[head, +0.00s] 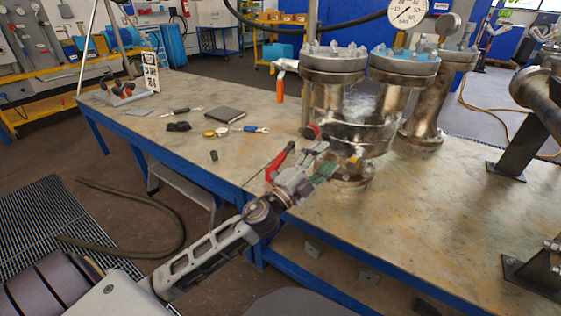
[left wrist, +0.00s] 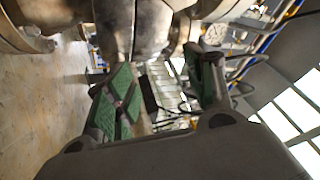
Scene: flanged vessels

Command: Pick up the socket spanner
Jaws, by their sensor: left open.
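I cannot tell for certain which tool is the socket spanner. A silver tool with a dark grip (head: 182,111) lies on the far left part of the bench, and a blue-handled tool (head: 252,129) lies nearer the middle. A red tool-like thing (head: 281,160) shows right beside my left gripper; whether they touch is unclear. My left gripper (head: 323,160) is open over the bench, in front of the flanged vessel (head: 352,130). In the left wrist view, its green-padded fingers (left wrist: 165,92) are apart with nothing held between them. My right gripper is not in view.
The bench (head: 440,195) carries more flanged pipework (head: 425,110) with a gauge (head: 407,12) above. The bench's front left stretch is mostly clear.

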